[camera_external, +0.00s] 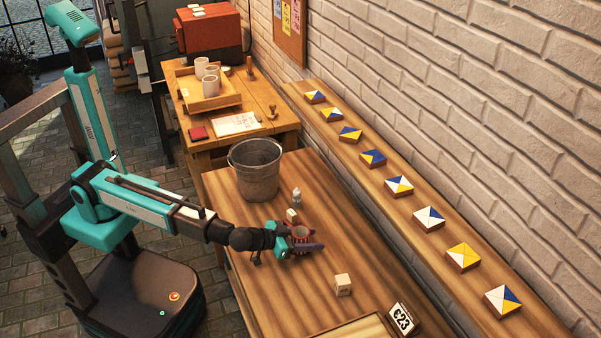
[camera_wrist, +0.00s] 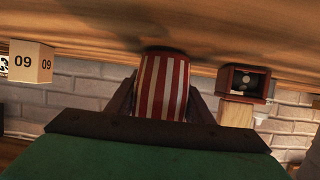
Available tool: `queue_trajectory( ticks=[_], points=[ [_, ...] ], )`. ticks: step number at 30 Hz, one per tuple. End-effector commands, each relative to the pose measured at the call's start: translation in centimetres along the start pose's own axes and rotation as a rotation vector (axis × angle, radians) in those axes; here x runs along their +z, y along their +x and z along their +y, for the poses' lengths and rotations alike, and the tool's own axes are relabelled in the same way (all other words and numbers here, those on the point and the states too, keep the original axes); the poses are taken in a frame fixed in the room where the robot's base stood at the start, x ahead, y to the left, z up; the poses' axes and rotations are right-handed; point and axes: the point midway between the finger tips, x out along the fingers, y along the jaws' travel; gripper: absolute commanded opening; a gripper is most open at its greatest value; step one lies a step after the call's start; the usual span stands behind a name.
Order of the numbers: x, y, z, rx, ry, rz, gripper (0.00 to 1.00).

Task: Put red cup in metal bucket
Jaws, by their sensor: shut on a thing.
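The red cup, with red and white stripes, is between my gripper's fingers in the external view (camera_external: 300,232) and in the wrist view (camera_wrist: 163,88). My gripper (camera_external: 301,244) is shut on it, with a dark finger on each side. The cup is at or just above the wooden table; I cannot tell if it touches. The metal bucket (camera_external: 255,182) stands upright on the table, behind and left of my gripper in the external view. The bucket's visible inside looks empty; its bottom is hidden.
A pale cube (camera_external: 342,285) marked 09 in the wrist view (camera_wrist: 30,62) sits near my gripper. A small bottle (camera_external: 297,196) and a small pale block (camera_external: 291,215) stand between cup and bucket. A price sign (camera_external: 402,318) is at front right. Painted tiles (camera_external: 429,218) line the wall shelf.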

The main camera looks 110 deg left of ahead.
Motion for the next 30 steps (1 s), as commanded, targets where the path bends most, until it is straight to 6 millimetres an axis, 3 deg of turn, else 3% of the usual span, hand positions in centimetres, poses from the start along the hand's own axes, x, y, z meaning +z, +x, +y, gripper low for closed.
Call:
queue_trajectory(
  ticks=[9,10,13,30],
  points=[
    [0.25,0.11,0.00,0.000,0.000,0.001,0.19],
    [0.19,0.08,-0.01,0.000,0.000,0.000,0.52],
    [0.17,0.07,-0.01,0.000,0.000,0.000,0.66],
    [0.01,-0.69,-0.02,0.001,0.000,0.001,0.66]
  ],
)
